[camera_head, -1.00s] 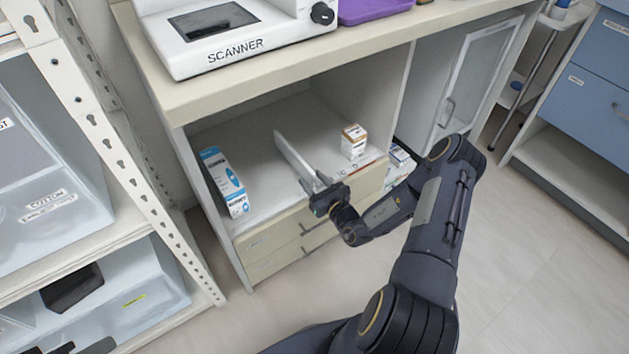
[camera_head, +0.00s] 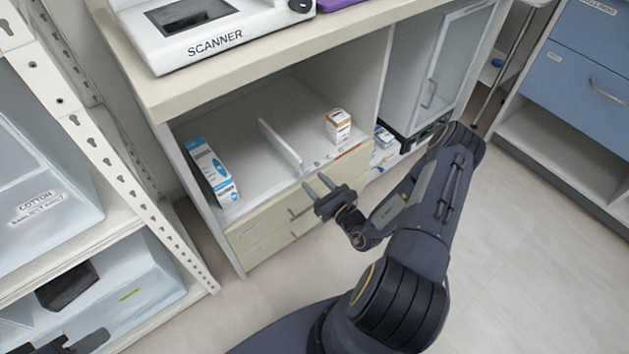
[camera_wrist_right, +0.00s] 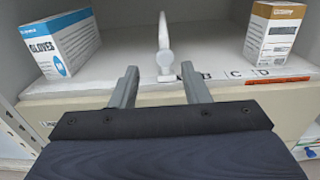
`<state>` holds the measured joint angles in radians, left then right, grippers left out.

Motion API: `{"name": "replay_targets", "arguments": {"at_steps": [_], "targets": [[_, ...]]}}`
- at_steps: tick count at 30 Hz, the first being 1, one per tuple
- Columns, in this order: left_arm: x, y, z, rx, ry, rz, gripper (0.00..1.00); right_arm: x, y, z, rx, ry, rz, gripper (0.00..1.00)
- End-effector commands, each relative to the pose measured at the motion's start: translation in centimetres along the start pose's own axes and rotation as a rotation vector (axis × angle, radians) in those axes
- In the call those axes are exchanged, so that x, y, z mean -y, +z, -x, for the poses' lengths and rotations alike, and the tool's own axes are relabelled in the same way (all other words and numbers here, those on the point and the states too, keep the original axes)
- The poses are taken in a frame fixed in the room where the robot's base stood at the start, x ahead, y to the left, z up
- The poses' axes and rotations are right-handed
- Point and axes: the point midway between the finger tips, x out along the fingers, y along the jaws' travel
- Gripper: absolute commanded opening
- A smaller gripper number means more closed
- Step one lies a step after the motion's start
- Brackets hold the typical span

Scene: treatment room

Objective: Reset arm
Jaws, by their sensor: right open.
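My right gripper (camera_head: 318,187) is open and empty in front of the cabinet, near the front edge of the open shelf.
A blue and white gloves box (camera_head: 212,172) stands left of the divider, and a small brown and white box (camera_head: 338,125) stands right of it. Drawers (camera_head: 265,232) lie below the shelf. A scanner (camera_head: 205,30) sits on the counter. A white rack (camera_head: 150,205) stands at left. Floor at right is clear.

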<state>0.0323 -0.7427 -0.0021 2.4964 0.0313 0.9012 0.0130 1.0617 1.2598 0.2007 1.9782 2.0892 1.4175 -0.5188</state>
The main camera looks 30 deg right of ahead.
Motion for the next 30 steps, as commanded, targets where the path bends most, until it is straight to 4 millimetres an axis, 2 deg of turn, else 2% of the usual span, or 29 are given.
{"name": "replay_targets", "arguments": {"at_steps": [9,12,14,16,20,21,24,27,30], "targets": [[0.0,0.0,0.0,0.0,0.0,0.0,0.36,0.0,0.1,-0.1,0.001,0.002,0.001,0.42],[0.0,0.0,0.0,0.0,0.0,0.0,0.36,-0.5,1.5,-0.5,0.023,0.046,0.025,0.42],[0.0,0.0,0.0,0.0,0.0,0.0,0.36,-1.3,3.4,-1.1,0.053,0.113,0.058,0.42],[0.0,0.0,0.0,0.0,0.0,0.0,0.36,-3.0,6.9,-1.7,0.105,0.238,0.123,0.42],[0.0,0.0,0.0,0.0,0.0,0.0,0.36,-8.1,14.4,-1.4,0.206,0.55,0.299,0.42],[0.0,0.0,0.0,0.0,0.0,0.0,0.36,-9.8,16.4,-0.7,0.23,0.648,0.361,0.42],[0.0,0.0,0.0,0.0,0.0,0.0,0.36,-13.6,20.4,1.7,0.277,0.878,0.533,0.42],[0.0,0.0,0.0,0.0,0.0,0.0,0.36,-16.7,23.2,5.0,0.304,1.086,0.723,0.42],[0.0,0.0,0.0,0.0,0.0,0.0,0.36,-18.7,24.9,8.7,0.313,1.262,0.939,0.42]]}}
